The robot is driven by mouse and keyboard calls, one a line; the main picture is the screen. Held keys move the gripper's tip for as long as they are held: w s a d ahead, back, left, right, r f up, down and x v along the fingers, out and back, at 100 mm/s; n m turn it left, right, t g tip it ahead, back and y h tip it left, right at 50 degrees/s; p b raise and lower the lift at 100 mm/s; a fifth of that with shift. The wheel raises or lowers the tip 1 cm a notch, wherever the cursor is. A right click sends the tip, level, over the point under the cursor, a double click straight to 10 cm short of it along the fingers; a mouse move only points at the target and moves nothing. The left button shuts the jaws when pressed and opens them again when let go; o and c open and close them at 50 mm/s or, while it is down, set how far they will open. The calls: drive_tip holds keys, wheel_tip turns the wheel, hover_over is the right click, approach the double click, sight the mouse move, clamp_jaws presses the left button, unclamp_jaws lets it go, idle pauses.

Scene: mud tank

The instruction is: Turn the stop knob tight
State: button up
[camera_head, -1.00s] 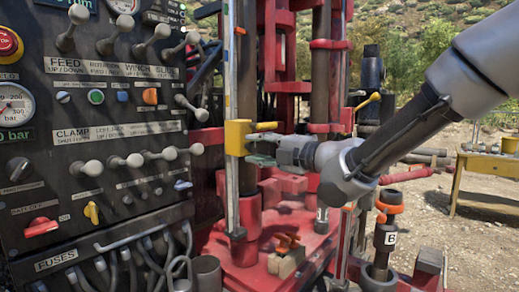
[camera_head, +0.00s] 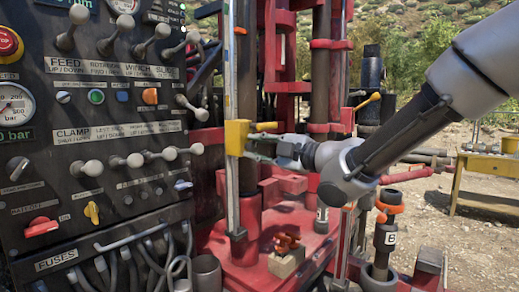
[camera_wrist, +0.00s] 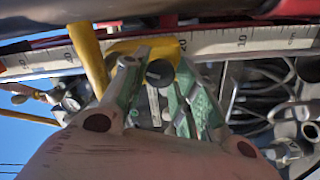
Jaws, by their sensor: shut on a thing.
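The yellow stop (camera_head: 237,137) sits around the upright graduated rod in the head view, with a yellow bar sticking out to its right. In the wrist view the yellow stop (camera_wrist: 172,48) lies across the white scale near the 20 mark. The small dark round stop knob (camera_wrist: 160,73) shows between my fingertips. My gripper (camera_head: 254,156) reaches in from the right at the lower right side of the stop and is shut on the knob. Its greenish fingers also show in the wrist view (camera_wrist: 158,82). The knob is hidden in the head view.
A black control panel (camera_head: 70,215) with several levers stands close at the left. Red rig parts stand behind my gripper. A block with orange pieces (camera_head: 287,262) rests on the red deck (camera_head: 240,277) below. A yellow table (camera_head: 489,163) stands at the right.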

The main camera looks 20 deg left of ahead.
drive_tip(key=m, duration=1.1)
drive_tip(key=shift+m, duration=2)
drive_tip(key=o, duration=0.7)
drive_tip(key=shift+o, duration=0.2)
drive_tip(key=shift+d, duration=0.1)
